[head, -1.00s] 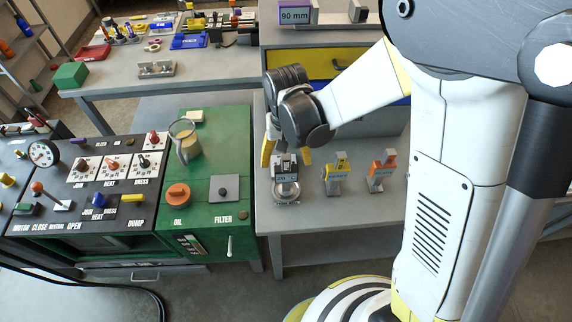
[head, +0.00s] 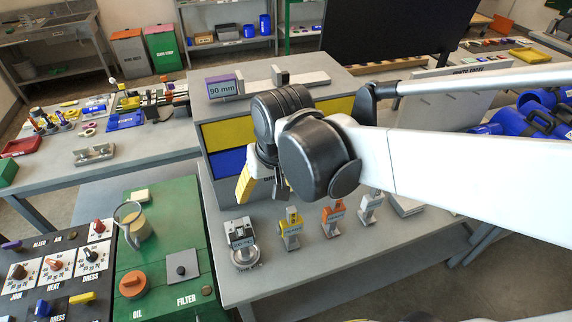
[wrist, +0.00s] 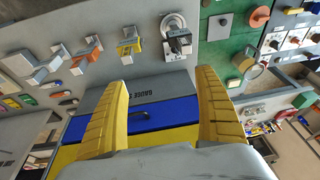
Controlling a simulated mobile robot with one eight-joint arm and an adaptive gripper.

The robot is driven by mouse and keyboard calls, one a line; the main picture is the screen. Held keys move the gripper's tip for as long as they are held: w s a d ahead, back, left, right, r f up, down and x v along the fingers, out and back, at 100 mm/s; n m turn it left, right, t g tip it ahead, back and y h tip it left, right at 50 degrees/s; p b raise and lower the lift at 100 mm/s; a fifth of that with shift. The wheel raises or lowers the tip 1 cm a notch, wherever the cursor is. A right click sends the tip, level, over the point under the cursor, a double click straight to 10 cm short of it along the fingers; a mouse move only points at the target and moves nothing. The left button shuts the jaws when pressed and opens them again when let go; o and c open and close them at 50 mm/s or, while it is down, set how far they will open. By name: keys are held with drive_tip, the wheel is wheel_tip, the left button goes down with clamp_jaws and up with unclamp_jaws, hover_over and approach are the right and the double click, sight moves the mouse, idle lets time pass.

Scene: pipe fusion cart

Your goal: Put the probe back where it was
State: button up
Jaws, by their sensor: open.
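A small grey-and-black device with a display (head: 241,234) stands upright on a round metal base on the grey table; it looks like the probe, but I cannot be sure. It also shows at the top of the wrist view (wrist: 177,40). My gripper (head: 263,188) is open and empty, above and behind this device, in front of the drawer cabinet. In the wrist view the yellow fingers (wrist: 163,100) are wide apart, with only the cabinet between them. The device is apart from both fingers.
A yellow device (head: 290,228), an orange one (head: 333,215) and a grey one (head: 370,205) stand in a row to the right. The drawer cabinet (head: 225,136) rises close behind. A green machine (head: 165,255) with a glass jug (head: 133,222) is at left. The table front is clear.

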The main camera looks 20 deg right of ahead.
drive_tip(key=s+d+r+t, duration=0.3)
drive_tip(key=s+d, duration=0.3)
drive_tip(key=shift+s+r+t+h, duration=0.15)
drive_tip(key=shift+s+t+h, duration=0.15)
drive_tip(key=shift+t, duration=0.1)
wheel_tip(320, 180, down, 13)
drive_tip(key=b, duration=1.3)
drive_tip(key=shift+f, duration=0.2)
